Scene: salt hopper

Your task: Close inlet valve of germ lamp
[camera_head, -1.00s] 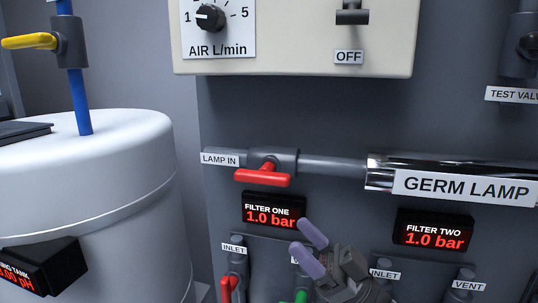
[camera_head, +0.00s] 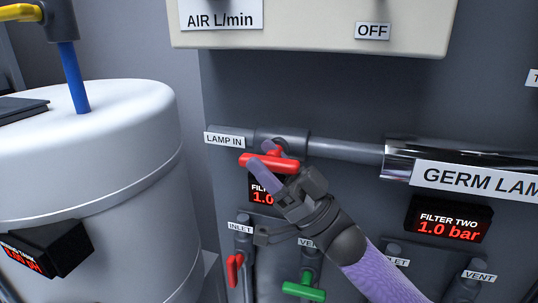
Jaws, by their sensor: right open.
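The lamp inlet valve, with its red handle (camera_head: 284,164), sits on the grey pipe beside the LAMP IN label (camera_head: 224,140). The handle lies roughly along the pipe. The pipe runs right to the shiny GERM LAMP tube (camera_head: 400,160). My right gripper (camera_head: 260,159) reaches up from the lower right and is open at the handle. One purple finger shows in front of the handle's left part, the other just above it. I cannot tell whether they touch it. My left gripper is not in view.
The FILTER ONE display (camera_head: 257,192) is partly hidden behind my gripper. Below are a red inlet handle (camera_head: 234,270) and a green vent handle (camera_head: 303,292). A white tank (camera_head: 110,150) stands at left. The FILTER TWO display (camera_head: 447,220) is at right.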

